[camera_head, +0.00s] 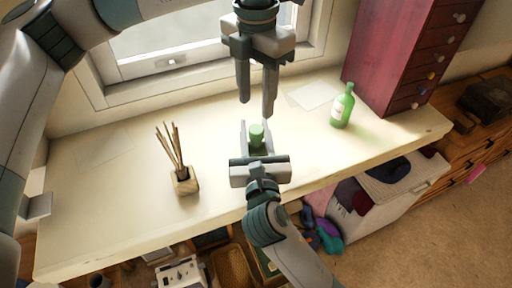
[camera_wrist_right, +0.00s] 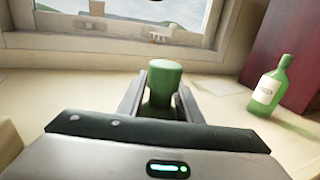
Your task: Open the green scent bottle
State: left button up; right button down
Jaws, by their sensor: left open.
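The green scent bottle (camera_head: 257,137) stands upright between the fingers of my right gripper (camera_head: 257,126). Its rounded green cap (camera_wrist_right: 163,68) is on top in the right wrist view, with a darker body below, partly hidden by my gripper. The right fingers (camera_wrist_right: 163,84) lie on either side of the body; I cannot tell whether they press on it. My left gripper (camera_head: 256,110) is open and empty, pointing down just above and behind the cap, apart from it.
A green labelled bottle (camera_head: 342,108) stands to the right, beside a red drawer cabinet (camera_head: 400,50). A reed diffuser (camera_head: 184,182) stands to the left. The pale worktop (camera_head: 110,200) is mostly clear, with a window behind.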

pick_arm(q)
jog(key=shift+m, duration=0.3)
jog(key=m, duration=0.3)
jog(key=shift+m, duration=0.4)
jog(key=m, duration=0.4)
jog(key=shift+f, duration=0.1)
jog(key=m, duration=0.4)
jog(key=shift+m, duration=0.3)
jog(key=m, duration=0.8)
jog(key=shift+s+m, duration=0.1)
jog(key=shift+m, duration=0.3)
jog(key=m, duration=0.8)
jog(key=shift+m, duration=0.4)
jog(key=m, duration=0.5)
